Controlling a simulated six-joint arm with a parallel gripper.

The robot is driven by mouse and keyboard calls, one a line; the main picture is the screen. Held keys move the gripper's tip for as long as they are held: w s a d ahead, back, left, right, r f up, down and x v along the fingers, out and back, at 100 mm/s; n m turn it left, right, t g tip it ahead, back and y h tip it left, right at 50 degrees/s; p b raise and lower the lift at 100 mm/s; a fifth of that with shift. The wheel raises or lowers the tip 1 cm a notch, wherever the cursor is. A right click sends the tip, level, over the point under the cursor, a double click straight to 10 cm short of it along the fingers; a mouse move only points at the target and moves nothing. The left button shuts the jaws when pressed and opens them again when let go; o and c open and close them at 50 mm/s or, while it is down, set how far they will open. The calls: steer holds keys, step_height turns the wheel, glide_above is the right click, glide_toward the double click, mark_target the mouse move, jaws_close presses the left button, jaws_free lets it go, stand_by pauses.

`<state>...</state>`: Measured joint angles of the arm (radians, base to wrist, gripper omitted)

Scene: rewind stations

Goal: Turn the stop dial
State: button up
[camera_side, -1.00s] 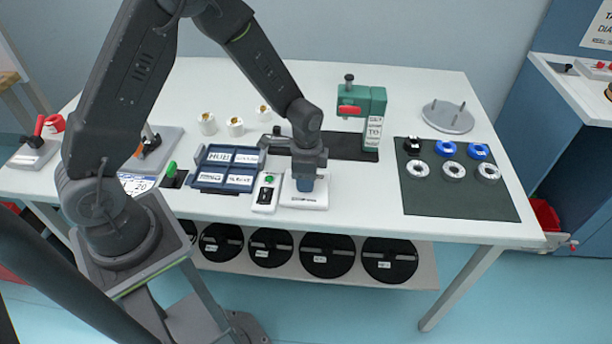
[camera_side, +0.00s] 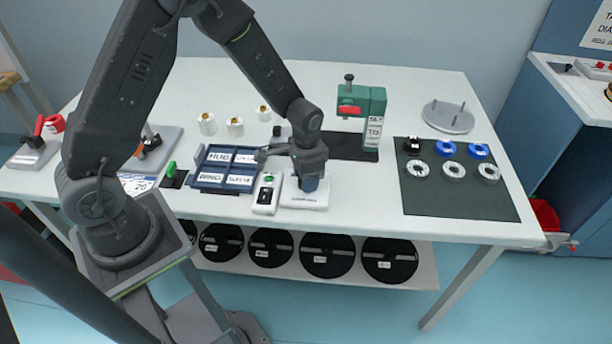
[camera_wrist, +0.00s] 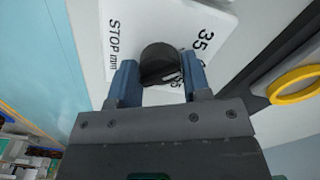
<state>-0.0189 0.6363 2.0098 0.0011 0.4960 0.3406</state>
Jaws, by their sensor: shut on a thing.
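The stop dial is a dark round knob (camera_wrist: 160,62) on a white plate (camera_wrist: 125,35) printed "STOP mm" and "35". In the wrist view my gripper (camera_wrist: 158,78) has its two blue fingers on either side of the knob, shut on it. In the side view my gripper (camera_side: 310,184) points down onto the white plate (camera_side: 304,200) near the table's front edge and hides the knob there. A light mark shows on the knob's lower right side.
Left of the plate stand a small white box with a green button (camera_side: 267,194) and a blue labelled tray (camera_side: 224,168). Behind is a green press (camera_side: 372,105). A dark mat with several rings (camera_side: 458,195) lies to the right. The table between plate and mat is clear.

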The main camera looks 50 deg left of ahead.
steer(key=o, duration=0.9)
steer(key=shift+r, duration=0.1)
step_height(320, 180, up, 14)
steer(key=shift+f, duration=0.15)
steer(key=s+r+n+t, duration=0.1)
steer(key=s+r+t, duration=0.1)
steer(key=s+r, duration=0.2)
steer(key=s+r+n+t, duration=0.1)
steer(key=s+r, duration=0.4)
steer(key=s, duration=0.3)
steer(key=s+r+n+t, duration=0.1)
steer(key=s+r+t, duration=0.1)
steer(key=s+r, duration=0.2)
steer(key=shift+s+d+r+n+t, duration=0.1)
steer(key=shift+s+d+n+t, duration=0.1)
steer(key=shift+s, duration=0.5)
steer(key=shift+s+d+r+n+t, duration=0.1)
steer(key=shift+s+d, duration=0.1)
steer(key=shift+s, duration=0.5)
